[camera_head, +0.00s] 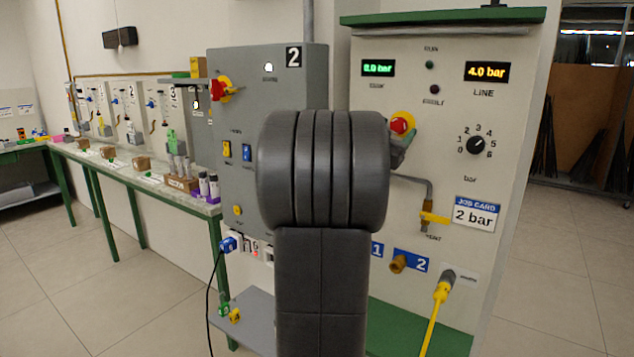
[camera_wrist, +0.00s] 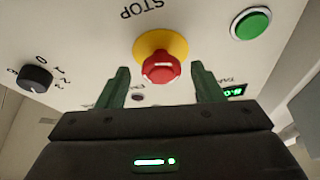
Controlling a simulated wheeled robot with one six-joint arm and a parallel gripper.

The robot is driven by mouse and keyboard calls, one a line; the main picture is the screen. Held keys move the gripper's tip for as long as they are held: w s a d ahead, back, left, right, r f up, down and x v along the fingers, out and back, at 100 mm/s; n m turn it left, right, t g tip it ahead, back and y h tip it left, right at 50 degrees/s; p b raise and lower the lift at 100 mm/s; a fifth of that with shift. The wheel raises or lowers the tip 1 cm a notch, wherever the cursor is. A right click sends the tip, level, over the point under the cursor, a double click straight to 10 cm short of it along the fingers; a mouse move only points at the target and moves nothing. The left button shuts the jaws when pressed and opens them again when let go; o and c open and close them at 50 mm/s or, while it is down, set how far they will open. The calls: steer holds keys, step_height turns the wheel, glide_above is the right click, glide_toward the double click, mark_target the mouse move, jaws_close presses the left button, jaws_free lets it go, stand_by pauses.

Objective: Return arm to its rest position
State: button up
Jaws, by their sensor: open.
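In the wrist view my gripper (camera_wrist: 160,72) is open, with its two dark green fingers apart and nothing held between them. A red stop button (camera_wrist: 162,68) on a yellow base shows between and just beyond the fingertips; I cannot tell if they touch it. The view is upside down, with STOP lettering inverted. In the head view my arm covers the middle of the picture and hides most of the gripper. The red button (camera_head: 401,122) shows at the arm's right edge, on the pale panel (camera_head: 420,90).
The panel carries a black knob (camera_head: 478,145), a 4.0 bar display (camera_head: 487,72), a job card (camera_head: 474,214) reading 2 bar and a yellow hose (camera_head: 434,315). A grey cabinet (camera_head: 290,75) stands left of it. A long bench (camera_head: 130,175) lines the left wall. Floor is open at right.

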steer(key=b+v, duration=0.2)
steer(key=v, duration=1.1)
steer(key=shift+a, duration=0.15)
